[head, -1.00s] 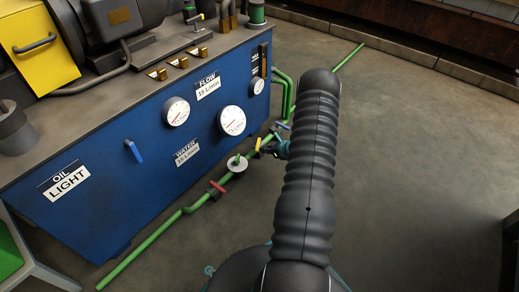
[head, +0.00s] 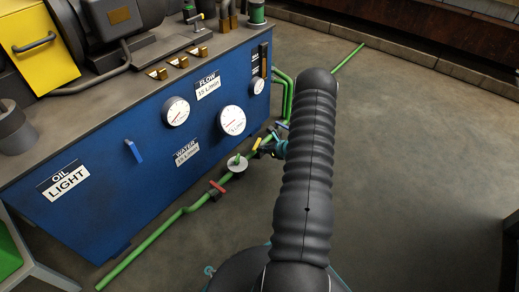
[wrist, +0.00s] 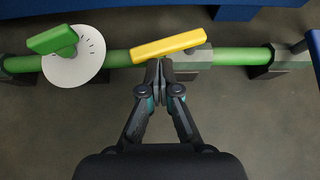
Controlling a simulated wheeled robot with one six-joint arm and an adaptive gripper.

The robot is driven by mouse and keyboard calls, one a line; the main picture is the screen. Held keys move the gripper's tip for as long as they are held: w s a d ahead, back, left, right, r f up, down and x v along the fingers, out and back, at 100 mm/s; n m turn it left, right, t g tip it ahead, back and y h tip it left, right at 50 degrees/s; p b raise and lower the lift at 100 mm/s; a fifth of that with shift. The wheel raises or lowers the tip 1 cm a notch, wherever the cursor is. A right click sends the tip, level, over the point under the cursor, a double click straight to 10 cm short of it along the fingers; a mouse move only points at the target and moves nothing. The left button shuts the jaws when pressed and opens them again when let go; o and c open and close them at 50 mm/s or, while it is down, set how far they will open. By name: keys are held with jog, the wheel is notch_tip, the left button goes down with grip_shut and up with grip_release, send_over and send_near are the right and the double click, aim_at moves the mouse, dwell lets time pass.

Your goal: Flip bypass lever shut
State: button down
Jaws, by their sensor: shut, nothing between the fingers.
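A yellow lever (wrist: 168,46) sits on a valve of the green pipe in the wrist view. It lies slanted across the pipe, its right end higher than its left, at a small angle to the pipe. I see no label naming it as the bypass. My gripper (wrist: 160,66) is shut and empty, its fingertips just below the lever's middle; I cannot tell whether they touch it. In the head view the yellow lever (head: 258,144) is beside the dark gripper (head: 267,149), which my arm partly hides.
A green knob on a white disc (wrist: 73,56) is left of the yellow lever, and a blue handle (wrist: 315,48) is at the right edge. A red lever (head: 217,187) is farther down the pipe (head: 150,244). The blue cabinet (head: 110,190) stands behind; floor to the right is clear.

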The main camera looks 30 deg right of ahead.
jog(key=shift+w+a, duration=0.45)
jog(key=shift+a, duration=0.1)
dwell(0.9)
jog(key=shift+d, duration=0.1)
jog(key=shift+s+d, duration=1.3)
jog(key=shift+d, duration=0.05)
jog(key=shift+d, duration=0.1)
jog(key=shift+s+d, duration=1.7)
jog(key=shift+d, duration=0.1)
